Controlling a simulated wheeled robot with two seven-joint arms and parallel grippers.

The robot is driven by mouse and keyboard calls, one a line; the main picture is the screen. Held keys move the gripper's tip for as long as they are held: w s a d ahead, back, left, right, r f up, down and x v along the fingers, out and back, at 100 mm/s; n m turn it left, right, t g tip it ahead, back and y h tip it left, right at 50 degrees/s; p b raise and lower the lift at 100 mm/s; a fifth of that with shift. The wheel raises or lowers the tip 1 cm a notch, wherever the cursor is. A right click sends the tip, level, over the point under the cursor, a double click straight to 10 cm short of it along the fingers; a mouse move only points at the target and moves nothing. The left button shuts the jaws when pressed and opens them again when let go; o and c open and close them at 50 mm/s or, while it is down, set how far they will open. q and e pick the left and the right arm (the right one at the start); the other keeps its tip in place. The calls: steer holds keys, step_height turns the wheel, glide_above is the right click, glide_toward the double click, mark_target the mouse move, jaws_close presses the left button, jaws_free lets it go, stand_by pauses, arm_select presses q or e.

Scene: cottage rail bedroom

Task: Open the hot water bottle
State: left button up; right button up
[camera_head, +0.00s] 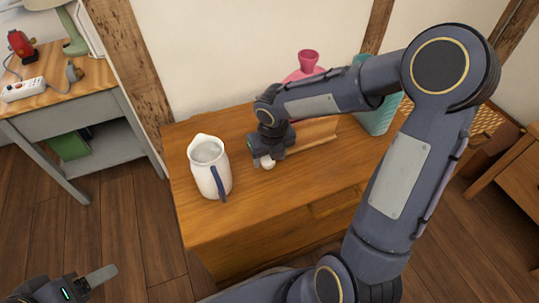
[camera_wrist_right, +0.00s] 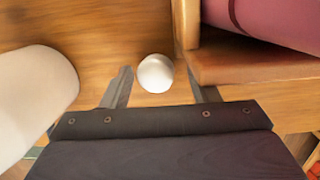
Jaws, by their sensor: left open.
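The pink hot water bottle (camera_head: 307,62) stands at the back of the wooden cabinet top, its flared neck upward. My right arm hides most of its body. Its pink-mauve side (camera_wrist_right: 275,18) shows at the upper right of the right wrist view. A small white round piece (camera_wrist_right: 155,73) sits by the wooden holder, also seen in the head view (camera_head: 267,162); I cannot tell if it is the stopper. My right gripper (camera_head: 262,160) is open around it, with gaps on both sides. My left gripper (camera_head: 97,284) is low at the left, open and empty, partly cut off.
A white jug (camera_head: 207,165) with a blue handle stands close left of my right gripper. A wooden holder (camera_head: 318,131) is just right of it, and a teal object (camera_head: 378,118) stands further right. A grey side table (camera_head: 75,93) is at the left.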

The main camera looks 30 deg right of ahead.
mark_target(272, 164)
steer(key=shift+r, duration=0.1)
step_height(272, 164, up, 11)
steer(key=s+p, duration=0.2)
steer(key=p, duration=0.4)
steer(key=s+r+n+t+y, duration=0.15)
steer(key=s+n, duration=0.45)
steer(key=n, duration=0.6)
steer(key=s+a+r+n+t+y, duration=0.1)
steer(key=s+r+n, duration=0.3)
steer(key=n, duration=0.7)
steer(key=s+r+n+t+y, duration=0.1)
steer(key=s+n+t+y, duration=0.1)
steer(key=s+n, duration=0.75)
step_height(272, 164, up, 27)
steer(key=w+n+p, duration=0.2)
steer(key=p, duration=2.5)
steer(key=shift+w+a+f, duration=0.15)
steer(key=shift+a, duration=0.05)
